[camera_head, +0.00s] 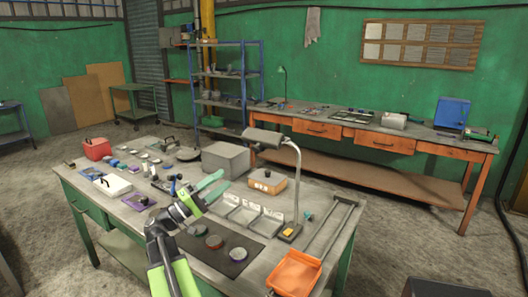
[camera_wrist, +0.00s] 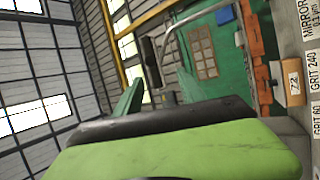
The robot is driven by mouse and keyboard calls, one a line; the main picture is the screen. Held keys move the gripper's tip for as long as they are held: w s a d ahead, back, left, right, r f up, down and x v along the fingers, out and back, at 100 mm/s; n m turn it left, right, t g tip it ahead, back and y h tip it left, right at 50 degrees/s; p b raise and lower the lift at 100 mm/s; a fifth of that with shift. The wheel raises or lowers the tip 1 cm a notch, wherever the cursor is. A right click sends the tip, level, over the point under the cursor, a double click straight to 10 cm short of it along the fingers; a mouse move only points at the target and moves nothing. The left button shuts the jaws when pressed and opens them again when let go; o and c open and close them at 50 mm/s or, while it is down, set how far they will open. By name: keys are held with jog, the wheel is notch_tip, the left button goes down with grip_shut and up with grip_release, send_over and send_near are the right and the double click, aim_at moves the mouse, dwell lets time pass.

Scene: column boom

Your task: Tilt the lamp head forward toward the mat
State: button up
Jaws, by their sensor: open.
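The desk lamp has a dark grey head (camera_head: 262,138) on a curved grey stem (camera_head: 298,185) above the right half of the workbench. Its base (camera_head: 289,233) stands near the bench's right front. The dark mat (camera_head: 235,265) lies on the bench front, below and left of the head, with several round pieces on it. My gripper (camera_head: 224,179) is open and empty, with green fingers pointing up and right. It is below and left of the lamp head, apart from it. In the wrist view, a grey curved tube (camera_wrist: 166,40) shows beyond my gripper; I cannot tell whether it is the lamp.
An orange dustpan (camera_head: 295,271) lies at the right front corner. Small items crowd the bench's left half.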

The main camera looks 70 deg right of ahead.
aim_at(263, 146)
jog(key=shift+g, duration=0.6)
jog(key=p+x, duration=0.2)
jog(key=x, duration=0.4)
jog(key=r+p+x, duration=0.1)
jog(key=p+x, duration=0.2)
jog(key=x, duration=0.2)
jog(key=p+x, duration=0.3)
jog(key=x, duration=0.3)
jog(key=shift+a+r, duration=0.15)
jog(key=shift+r, duration=0.25)
jog(key=shift+s+d+r+p, duration=0.15)
jog(key=shift+s+d+p, duration=0.15)
jog(key=shift+s+d, duration=0.15)
